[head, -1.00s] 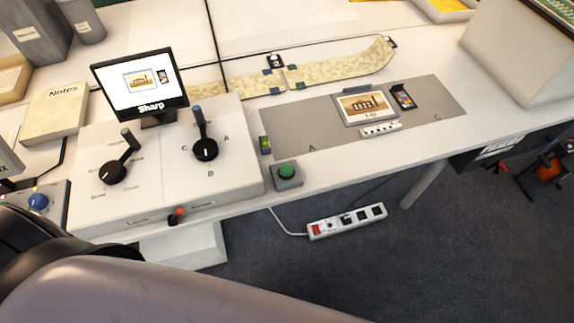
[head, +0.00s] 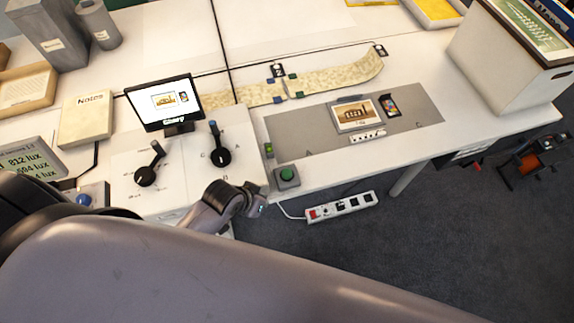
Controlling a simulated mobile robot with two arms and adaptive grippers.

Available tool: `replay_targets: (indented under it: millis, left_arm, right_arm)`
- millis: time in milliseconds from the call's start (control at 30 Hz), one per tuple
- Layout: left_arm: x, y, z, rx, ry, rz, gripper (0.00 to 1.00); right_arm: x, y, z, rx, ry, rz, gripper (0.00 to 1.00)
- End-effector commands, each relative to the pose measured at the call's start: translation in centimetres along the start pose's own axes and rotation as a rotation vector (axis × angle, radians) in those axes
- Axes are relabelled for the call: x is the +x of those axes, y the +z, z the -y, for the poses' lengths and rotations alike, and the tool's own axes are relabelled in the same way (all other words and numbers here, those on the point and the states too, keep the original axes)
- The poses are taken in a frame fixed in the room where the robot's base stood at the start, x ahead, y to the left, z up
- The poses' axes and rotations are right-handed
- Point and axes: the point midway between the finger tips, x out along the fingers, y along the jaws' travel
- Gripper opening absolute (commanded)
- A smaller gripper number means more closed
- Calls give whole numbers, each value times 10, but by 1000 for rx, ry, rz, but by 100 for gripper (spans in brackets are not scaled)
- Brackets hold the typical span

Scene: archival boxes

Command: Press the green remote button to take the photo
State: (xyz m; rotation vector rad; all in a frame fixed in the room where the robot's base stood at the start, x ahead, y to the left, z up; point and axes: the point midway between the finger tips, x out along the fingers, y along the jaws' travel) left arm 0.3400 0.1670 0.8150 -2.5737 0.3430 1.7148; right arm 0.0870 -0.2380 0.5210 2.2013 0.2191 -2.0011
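The green remote button (head: 287,174) sits on a small grey box at the front edge of the white table, right of the control console. A small jointed end of my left arm (head: 240,200) shows in front of the console, left of and apart from the button; its fingers cannot be made out. My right gripper is not in view. A framed picture (head: 357,114) of a building lies on the grey mat (head: 290,130) with a colour card (head: 389,105) beside it.
The console has two black levers (head: 220,157). A blue button (head: 84,199) and a lux display (head: 30,158) are at the left. A power strip (head: 341,207) lies below the table edge. A white box (head: 503,70) stands at the right.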

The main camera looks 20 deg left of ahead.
Motion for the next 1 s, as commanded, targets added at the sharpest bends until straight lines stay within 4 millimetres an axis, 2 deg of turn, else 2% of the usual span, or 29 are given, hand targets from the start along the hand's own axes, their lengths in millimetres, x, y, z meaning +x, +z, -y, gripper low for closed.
replay_targets:
  millis: [33,200,300,400,600,1000]
  left_arm:
    - [-7,-24,-4,3,33,-42,0]
    - [-21,-92,-21,-59,190,-161,0]
    - [-32,-124,-22,-123,270,-201,0]
    - [-41,-146,-17,-185,323,-222,0]
    - [-46,-159,-12,-245,362,-233,0]
    - [-43,-157,-12,-245,362,-233,0]
  right_arm:
    - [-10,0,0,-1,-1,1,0]
    - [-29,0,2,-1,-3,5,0]
    - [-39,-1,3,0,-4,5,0]
    - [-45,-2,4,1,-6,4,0]
    - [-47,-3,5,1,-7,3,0]
    - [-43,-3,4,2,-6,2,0]
